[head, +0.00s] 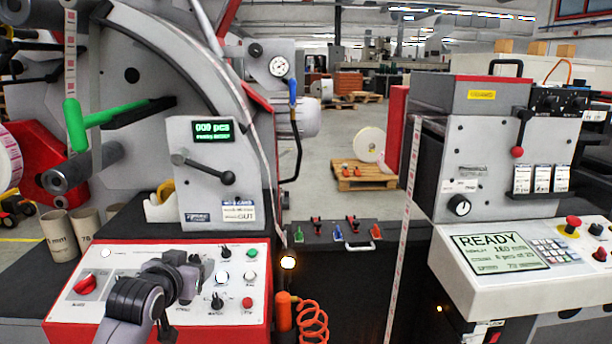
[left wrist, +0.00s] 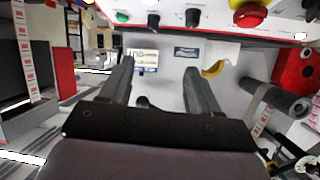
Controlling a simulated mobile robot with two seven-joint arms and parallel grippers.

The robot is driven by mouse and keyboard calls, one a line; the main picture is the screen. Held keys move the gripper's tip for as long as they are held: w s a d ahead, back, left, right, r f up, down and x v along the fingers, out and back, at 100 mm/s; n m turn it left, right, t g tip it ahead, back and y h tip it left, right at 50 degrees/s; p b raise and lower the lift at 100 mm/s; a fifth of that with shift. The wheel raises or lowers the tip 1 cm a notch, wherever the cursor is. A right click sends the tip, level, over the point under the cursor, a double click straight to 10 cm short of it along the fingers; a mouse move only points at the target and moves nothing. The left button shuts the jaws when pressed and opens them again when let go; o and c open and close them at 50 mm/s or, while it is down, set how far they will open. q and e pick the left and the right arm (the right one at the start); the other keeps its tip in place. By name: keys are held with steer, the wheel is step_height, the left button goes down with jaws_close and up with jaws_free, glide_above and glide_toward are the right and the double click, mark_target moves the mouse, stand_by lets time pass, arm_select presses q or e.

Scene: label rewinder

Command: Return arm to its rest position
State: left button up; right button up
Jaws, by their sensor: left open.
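My left arm (head: 135,300) comes in from the lower left in the head view. Its left gripper (head: 188,272) is over the white, red-edged control panel (head: 130,255), hiding some of its middle. In the left wrist view the left gripper (left wrist: 157,76) has two dark fingers wide apart, with nothing held between them. Beyond the fingers are a grey machine face with a white label (left wrist: 145,58) and a black-handled lever. The panel shows upside down along the top of that view. My right gripper is not in view.
The grey box with a green display (head: 213,131) and lever (head: 205,168) stands behind the panel. A green-handled bar (head: 75,125), cardboard cores (head: 60,235) and an orange coiled cord (head: 312,318) are nearby. A label web runs down beside the READY console (head: 500,253) at right.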

arm_select(q)
steer(key=s+d+f+g, duration=0.1)
steer(key=s+f, duration=0.6)
steer(key=f, duration=0.2)
steer(key=s+f+g, duration=0.1)
steer(key=s+f, duration=0.5)
steer(key=f, duration=0.3)
steer(key=s+f+h, duration=0.1)
steer(key=s+f, duration=0.3)
steer(key=s, duration=0.6)
steer(key=s+d+f+g, duration=0.1)
steer(key=s+f, duration=0.4)
steer(key=s, duration=0.5)
steer(key=shift+d+f+m+h, duration=0.2)
steer(key=shift+f+m+h, duration=0.05)
steer(key=shift+m+h, duration=0.15)
